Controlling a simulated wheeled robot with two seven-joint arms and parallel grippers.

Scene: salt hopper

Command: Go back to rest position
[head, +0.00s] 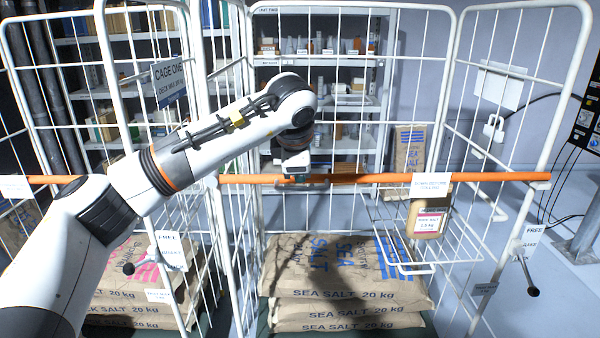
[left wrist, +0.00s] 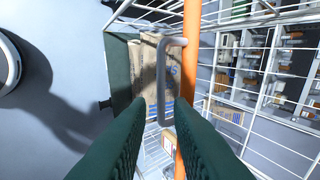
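My left arm comes in from the left in the head view and reaches across the front of the cages. My left gripper (head: 292,174) hangs by the middle of the orange bar (head: 375,179). In the left wrist view its two dark green fingers (left wrist: 163,112) are spread apart, with nothing clearly held between them. The grey handle (left wrist: 162,85) on the orange bar (left wrist: 191,60) shows just beyond and between the fingertips; I cannot tell whether they touch it. My right gripper is in neither view.
The orange bar crosses the front of the white wire cages (head: 452,80). Sacks of sea salt (head: 345,290) are stacked low inside. Shelves stand behind.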

